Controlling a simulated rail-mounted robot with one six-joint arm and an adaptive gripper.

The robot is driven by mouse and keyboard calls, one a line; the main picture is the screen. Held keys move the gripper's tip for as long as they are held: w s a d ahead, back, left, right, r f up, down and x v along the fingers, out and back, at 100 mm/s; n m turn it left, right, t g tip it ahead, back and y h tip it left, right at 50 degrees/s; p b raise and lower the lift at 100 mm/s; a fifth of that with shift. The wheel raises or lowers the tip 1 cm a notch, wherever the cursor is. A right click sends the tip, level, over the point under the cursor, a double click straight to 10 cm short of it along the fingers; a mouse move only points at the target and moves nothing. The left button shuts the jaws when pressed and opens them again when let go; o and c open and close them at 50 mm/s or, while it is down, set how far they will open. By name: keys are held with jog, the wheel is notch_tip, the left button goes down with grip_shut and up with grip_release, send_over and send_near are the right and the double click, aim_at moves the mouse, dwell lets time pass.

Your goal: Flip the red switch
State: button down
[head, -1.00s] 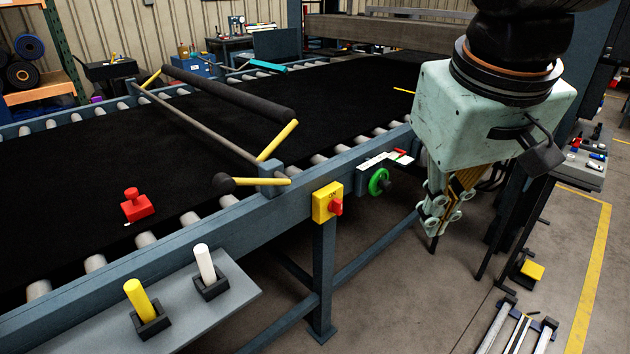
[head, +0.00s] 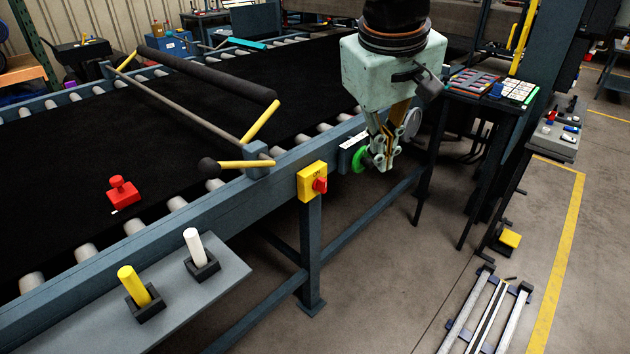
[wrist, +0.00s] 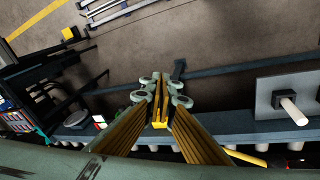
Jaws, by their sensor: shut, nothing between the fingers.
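The red switch (head: 320,185) is a red rotary knob on a yellow box (head: 310,176) marked ON. The box is fixed to the blue side rail of the conveyor, above a leg, in the head view. My gripper (head: 381,168) is shut and empty, pointing down to the right of the switch, apart from it. It overlaps part of a green wheel in the head view. In the wrist view my closed fingers (wrist: 160,90) show in the middle. I cannot make out the red knob in the wrist view.
The green wheel (head: 360,160) is on the rail right of the switch. A shelf (head: 220,275) with a white peg (head: 194,246) and a yellow peg (head: 133,285) juts out at lower left. A dark table (head: 478,105) stands at right. Floor before the switch is clear.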

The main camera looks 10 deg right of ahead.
jog(key=w+a+f+n+p, duration=0.1)
jog(key=w+a+f+p, duration=0.15)
jog(key=w, duration=0.65)
jog(key=n+h+p, duration=0.2)
jog(key=n+p, duration=0.2)
send_near(316, 182)
notch_tip(316, 182, up, 3)
jog(key=s, duration=0.3)
jog(key=shift+a+f, duration=0.1)
jog(key=shift+f, duration=0.1)
jog(key=shift+b+x, duration=0.6)
jog(key=shift+x, duration=4.35)
